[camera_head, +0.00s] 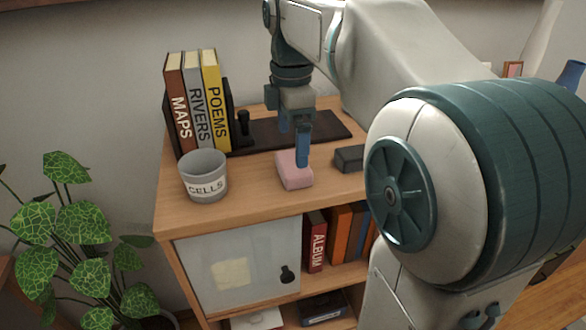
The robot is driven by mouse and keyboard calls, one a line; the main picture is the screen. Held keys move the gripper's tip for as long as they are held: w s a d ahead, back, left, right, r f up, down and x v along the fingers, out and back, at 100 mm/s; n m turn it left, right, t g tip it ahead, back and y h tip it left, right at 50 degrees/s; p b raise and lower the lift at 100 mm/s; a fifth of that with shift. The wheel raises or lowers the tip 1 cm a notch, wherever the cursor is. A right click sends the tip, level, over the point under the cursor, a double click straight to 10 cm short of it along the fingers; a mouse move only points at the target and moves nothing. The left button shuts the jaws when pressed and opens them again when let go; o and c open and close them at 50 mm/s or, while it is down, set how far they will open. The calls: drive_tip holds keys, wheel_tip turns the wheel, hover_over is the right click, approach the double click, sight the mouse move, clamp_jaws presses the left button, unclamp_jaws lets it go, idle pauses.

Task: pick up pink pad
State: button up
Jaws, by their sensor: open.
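The pink pad (294,174) is a small block lying on the wooden cabinet top, near its front edge. My gripper (293,145) points down above it, fingers apart. The nearer blue finger reaches down in front of or just over the pad's back part; the other finger shows farther back, over the dark mat. I cannot tell whether a finger touches the pad. Nothing shows between the fingers.
A grey CELLS cup (205,176) stands left of the pad. A dark block (349,159) lies close on its right. Upright books (196,102) and a dark mat (329,125) are behind. A plant (66,235) stands left of the cabinet (243,224).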

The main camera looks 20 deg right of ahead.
sight(293, 161)
drive_tip(key=shift+s+f, duration=0.15)
drive_tip(key=shift+f, duration=1.35)
drive_tip(key=shift+s+f, duration=0.1)
drive_tip(key=shift+f, duration=1.35)
drive_tip(key=c, duration=1)
drive_tip(key=shift+o, duration=0.2)
drive_tip(key=shift+r, duration=0.5)
drive_tip(key=r, duration=0.1)
drive_tip(key=d+r, duration=0.1)
drive_tip(key=r, duration=0.1)
drive_tip(key=shift+s+r, duration=0.2)
drive_tip(key=shift+r, duration=0.1)
drive_tip(key=s+d+r+b, duration=0.1)
drive_tip(key=s+d+r, duration=0.4)
drive_tip(key=d, duration=0.4)
drive_tip(key=shift+s+r, duration=0.35)
drive_tip(key=shift+r, duration=0.35)
drive_tip(key=shift+o, duration=1.2)
drive_tip(key=shift+c, duration=0.5)
